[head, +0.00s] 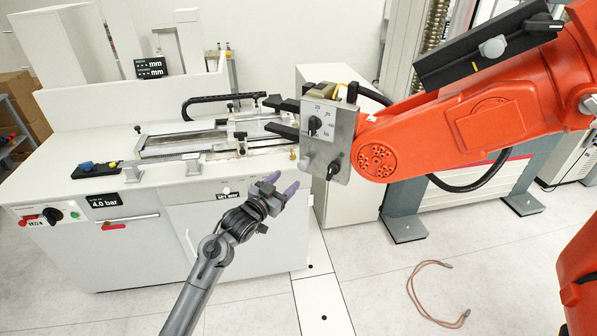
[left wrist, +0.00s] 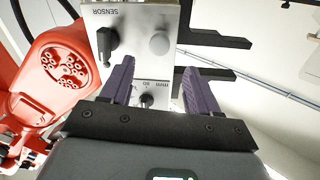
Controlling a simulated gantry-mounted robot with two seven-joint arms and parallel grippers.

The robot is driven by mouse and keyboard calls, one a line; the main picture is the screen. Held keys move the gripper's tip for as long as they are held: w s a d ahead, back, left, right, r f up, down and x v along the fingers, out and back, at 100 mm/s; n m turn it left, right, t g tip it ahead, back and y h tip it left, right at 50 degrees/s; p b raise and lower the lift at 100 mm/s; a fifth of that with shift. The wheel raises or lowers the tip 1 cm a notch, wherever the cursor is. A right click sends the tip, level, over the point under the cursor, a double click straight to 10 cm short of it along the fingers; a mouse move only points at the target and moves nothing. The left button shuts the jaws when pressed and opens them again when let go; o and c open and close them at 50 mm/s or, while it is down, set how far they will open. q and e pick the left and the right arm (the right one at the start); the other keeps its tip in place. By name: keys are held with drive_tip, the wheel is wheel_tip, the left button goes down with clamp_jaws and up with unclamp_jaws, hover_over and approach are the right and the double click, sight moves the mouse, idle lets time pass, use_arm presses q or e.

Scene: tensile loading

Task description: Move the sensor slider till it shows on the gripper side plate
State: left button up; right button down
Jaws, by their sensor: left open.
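The gripper side plate (head: 343,140) is a grey metal panel at the end of the orange arm. Its upper dial (head: 314,124) has numbers round it. Lower down is a black knob (head: 333,169), which shows in the left wrist view beside the upside-down word SENSOR (left wrist: 106,42). A round grey button (left wrist: 159,43) sits beside it. I cannot tell which part is the slider. My left gripper (head: 283,186) is open with purple fingers, below and left of the plate in the head view. In the left wrist view its fingertips (left wrist: 151,82) frame the plate's mm dial (left wrist: 147,100); contact is unclear.
The orange arm (head: 470,120) fills the right. Two black jaws (head: 283,117) project left from the plate over the white bench (head: 70,165), which carries a slide rig (head: 185,140). A cable (head: 425,290) lies on the otherwise open floor at the front right.

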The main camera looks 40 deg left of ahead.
sight(301, 166)
use_arm(q)
drive_tip(key=w, duration=0.8)
drive_tip(key=shift+a, duration=0.4)
drive_tip(key=shift+c, duration=0.2)
drive_tip(key=shift+r, duration=0.1)
clamp_jaws()
